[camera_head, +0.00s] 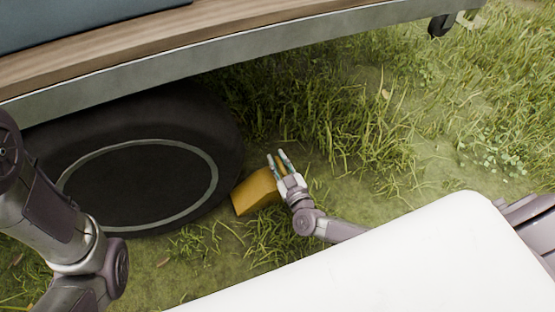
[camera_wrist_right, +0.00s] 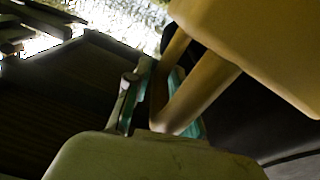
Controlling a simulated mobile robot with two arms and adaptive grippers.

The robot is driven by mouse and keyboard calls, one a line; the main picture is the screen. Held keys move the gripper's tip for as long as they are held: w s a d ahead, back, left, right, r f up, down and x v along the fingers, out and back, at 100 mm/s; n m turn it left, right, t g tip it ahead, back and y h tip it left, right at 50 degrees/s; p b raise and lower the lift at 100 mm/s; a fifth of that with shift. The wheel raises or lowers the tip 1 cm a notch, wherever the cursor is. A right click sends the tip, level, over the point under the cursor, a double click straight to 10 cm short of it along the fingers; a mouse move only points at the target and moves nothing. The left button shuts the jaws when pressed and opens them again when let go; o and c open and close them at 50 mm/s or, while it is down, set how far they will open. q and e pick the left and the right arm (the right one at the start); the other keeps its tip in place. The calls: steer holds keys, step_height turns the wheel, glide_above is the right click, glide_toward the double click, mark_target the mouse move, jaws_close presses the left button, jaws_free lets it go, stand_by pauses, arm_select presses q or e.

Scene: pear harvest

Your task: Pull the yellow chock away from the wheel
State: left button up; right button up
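The yellow chock (camera_head: 257,191) is a wedge on the ground against the right side of the black wheel (camera_head: 205,125). It also fills the upper right of the right wrist view (camera_wrist_right: 265,40), with a yellow loop handle (camera_wrist_right: 195,100) sticking out of it. My right gripper (camera_head: 277,157) is at the chock's far right side. In the right wrist view its teal-padded fingers (camera_wrist_right: 165,95) sit close on both sides of the handle and look shut on it. My left arm shows at the left edge, but its gripper is out of view.
Grass (camera_head: 350,125) grows behind the gripper, with short, patchy ground (camera_head: 400,190) to the right. My white body covers the lower right.

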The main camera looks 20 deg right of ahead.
steer(key=o, duration=0.3)
steer(key=shift+s, duration=0.1)
steer(key=s, duration=0.7)
steer(key=shift+s+d, duration=0.15)
steer(key=shift+s, duration=0.05)
stand_by(0.4)
